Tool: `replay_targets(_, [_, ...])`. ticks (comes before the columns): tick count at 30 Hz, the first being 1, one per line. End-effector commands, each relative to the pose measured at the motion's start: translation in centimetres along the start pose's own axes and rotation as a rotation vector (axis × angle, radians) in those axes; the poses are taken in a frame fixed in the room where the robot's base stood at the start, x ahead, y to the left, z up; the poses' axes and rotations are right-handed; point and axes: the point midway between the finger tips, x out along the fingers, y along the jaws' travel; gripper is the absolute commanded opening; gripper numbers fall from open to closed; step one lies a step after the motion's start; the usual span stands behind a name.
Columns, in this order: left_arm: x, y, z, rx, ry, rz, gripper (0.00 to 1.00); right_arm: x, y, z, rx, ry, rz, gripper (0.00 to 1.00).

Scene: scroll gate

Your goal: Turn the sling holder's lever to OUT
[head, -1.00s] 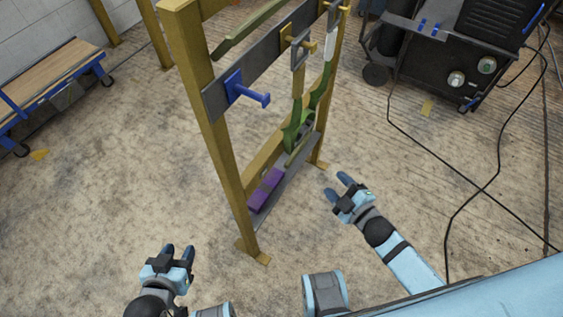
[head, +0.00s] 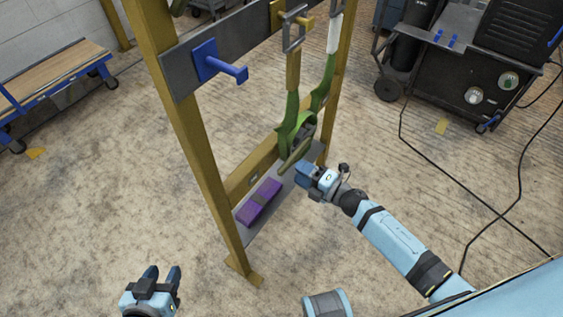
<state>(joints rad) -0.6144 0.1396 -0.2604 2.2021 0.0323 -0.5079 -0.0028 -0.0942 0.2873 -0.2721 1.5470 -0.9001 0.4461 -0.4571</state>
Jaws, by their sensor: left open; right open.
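A green sling (head: 290,115) hangs in a loop from hooks on the grey rail of a yellow frame. A dark grey piece (head: 304,128) sits in the loop's lower part. An olive-green bar (head: 295,156) lies slanted just below it. I cannot tell which part is the holder's lever, and no OUT mark is readable. My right gripper (head: 302,172) is open beside the frame, close to the bar's lower end; its fingertips partly overlap the lower shelf, and contact cannot be told. My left gripper (head: 163,273) is open and empty, low at the left, away from the frame.
A blue peg (head: 228,70) sticks out of the grey rail (head: 190,52). A purple block (head: 260,203) lies on the lower shelf. The yellow post (head: 190,130) stands between my grippers. A black machine (head: 480,60) with cables is at upper right; a wooden cart (head: 50,75) at left.

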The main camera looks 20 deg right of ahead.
Motion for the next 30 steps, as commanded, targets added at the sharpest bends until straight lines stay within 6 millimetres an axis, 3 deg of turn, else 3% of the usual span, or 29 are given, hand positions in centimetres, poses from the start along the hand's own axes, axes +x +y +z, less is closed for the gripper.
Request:
replay_targets(3, [0.1, 0.0, 0.2, -0.002, 0.003, 0.001, 0.43, 2.7, -0.1, 0.1, 0.000, -0.001, 0.002, 0.51])
replay_targets(9, [0.1, 0.0, 0.1, -0.004, 0.010, 0.002, 0.43, 5.8, -0.1, 0.0, 0.001, -0.002, 0.001, 0.51])
replay_targets(15, [0.0, 0.2, -0.3, -0.005, 0.018, 0.006, 0.43, 7.1, -0.1, 0.0, 0.001, -0.001, -0.001, 0.51])
replay_targets(23, [0.0, 0.2, -0.4, -0.006, 0.019, 0.008, 0.43, 7.2, -0.1, 0.0, 0.001, -0.001, -0.001, 0.51])
replay_targets(26, [0.0, 0.2, -0.3, -0.006, 0.017, 0.008, 0.43, 7.2, -0.1, 0.0, 0.001, -0.001, -0.001, 0.33])
replay_targets(30, [0.1, 0.2, 0.0, -0.005, 0.012, 0.007, 0.43, 7.2, -0.1, 0.0, 0.001, -0.001, -0.001, 0.01])
